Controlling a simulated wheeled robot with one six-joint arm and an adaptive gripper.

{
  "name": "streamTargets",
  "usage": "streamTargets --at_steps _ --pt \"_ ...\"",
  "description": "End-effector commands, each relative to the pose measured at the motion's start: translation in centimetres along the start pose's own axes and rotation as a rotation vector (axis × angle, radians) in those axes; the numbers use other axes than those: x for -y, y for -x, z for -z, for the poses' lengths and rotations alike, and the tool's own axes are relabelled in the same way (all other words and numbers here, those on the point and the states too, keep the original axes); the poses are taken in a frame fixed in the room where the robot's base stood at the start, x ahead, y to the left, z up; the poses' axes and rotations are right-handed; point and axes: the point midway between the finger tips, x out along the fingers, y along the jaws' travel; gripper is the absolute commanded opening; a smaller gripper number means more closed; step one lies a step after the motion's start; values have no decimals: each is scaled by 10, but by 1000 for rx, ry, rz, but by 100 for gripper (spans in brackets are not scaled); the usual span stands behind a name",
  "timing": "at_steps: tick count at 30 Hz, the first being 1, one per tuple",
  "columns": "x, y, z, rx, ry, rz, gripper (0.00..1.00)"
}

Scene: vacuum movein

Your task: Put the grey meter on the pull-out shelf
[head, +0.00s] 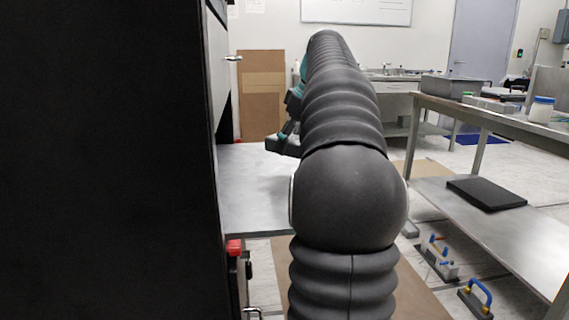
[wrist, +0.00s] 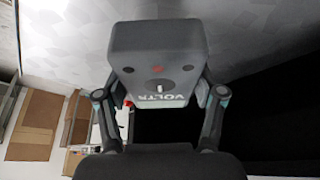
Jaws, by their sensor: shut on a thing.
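The grey meter (wrist: 158,60), a block lettered VOLTS, fills the middle of the wrist view. My gripper (wrist: 160,92) is shut on it, with one finger on each side. In the head view my arm hides most of my gripper (head: 290,125), and a dark grey block (head: 283,146), probably the meter, shows at its lower end. The pull-out shelf (head: 258,185) is a pale grey plate extending from the black cabinet, and no object is visible lying on it. The block appears over the shelf's far right part; I cannot tell whether it touches.
The tall black cabinet (head: 105,160) stands close on the left. A red-topped part (head: 235,247) sits by the shelf's near edge. A workbench (head: 480,115) with a lower shelf and a black slab (head: 486,194) stands right. Blue-handled items (head: 476,296) lie on the floor.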

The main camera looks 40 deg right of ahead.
Motion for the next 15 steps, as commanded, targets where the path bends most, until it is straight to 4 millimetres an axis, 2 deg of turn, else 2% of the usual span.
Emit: streamTargets --at_steps 3,7,15 --pt "1 -14 10 0 2 0 16" --pt "0 -20 14 0 -1 -1 16" --pt "0 -51 1 0 -2 -1 16"
